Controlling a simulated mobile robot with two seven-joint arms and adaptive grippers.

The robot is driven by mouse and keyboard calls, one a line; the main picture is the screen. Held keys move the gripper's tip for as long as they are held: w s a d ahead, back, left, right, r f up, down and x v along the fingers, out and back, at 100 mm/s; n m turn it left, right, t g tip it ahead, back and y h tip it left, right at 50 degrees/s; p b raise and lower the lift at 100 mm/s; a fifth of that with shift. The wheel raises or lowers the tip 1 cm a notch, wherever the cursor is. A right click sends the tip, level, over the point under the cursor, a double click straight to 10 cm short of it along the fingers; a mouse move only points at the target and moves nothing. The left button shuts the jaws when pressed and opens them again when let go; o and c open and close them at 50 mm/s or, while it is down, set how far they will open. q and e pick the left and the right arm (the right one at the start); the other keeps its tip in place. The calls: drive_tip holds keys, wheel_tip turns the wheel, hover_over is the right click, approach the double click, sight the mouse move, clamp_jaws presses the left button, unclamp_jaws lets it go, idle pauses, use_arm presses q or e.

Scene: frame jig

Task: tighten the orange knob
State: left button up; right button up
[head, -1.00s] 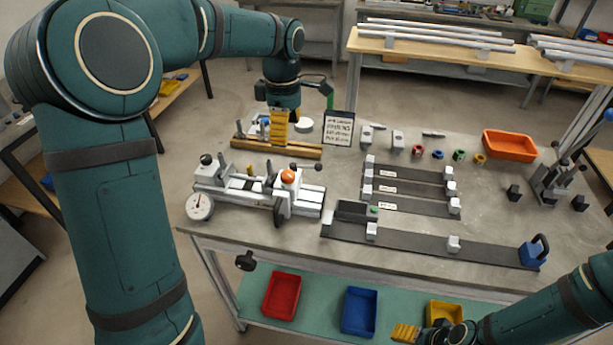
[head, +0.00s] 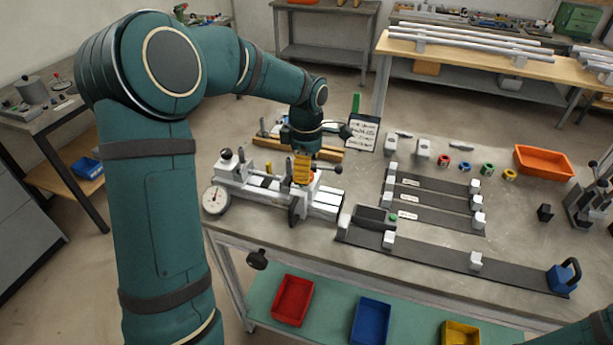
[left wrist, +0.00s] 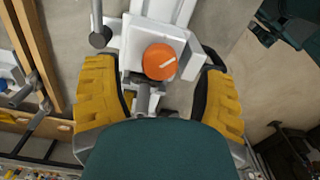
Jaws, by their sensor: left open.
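The orange knob (left wrist: 160,62) shows in the left wrist view, round with a pale mark on its top. It sits on the white and grey clamp jig (head: 326,204) on the bench. My left gripper (head: 302,174) points down over the jig and hides the knob in the head view. In the left wrist view its yellow fingers (left wrist: 158,78) are open, one on each side of the knob, with gaps between. I cannot tell the exact height of the fingertips. My right gripper is out of view; only part of that arm shows at the lower right.
A round dial gauge (head: 215,199) is at the jig's left end. A wooden rail (head: 270,145) and a sign (head: 362,133) stand behind. Dark strips with white blocks (head: 440,252) lie to the right. An orange tray (head: 543,162) is farther right.

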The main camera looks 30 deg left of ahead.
use_arm(q)
drive_tip(key=shift+f, duration=1.2)
clamp_jaws()
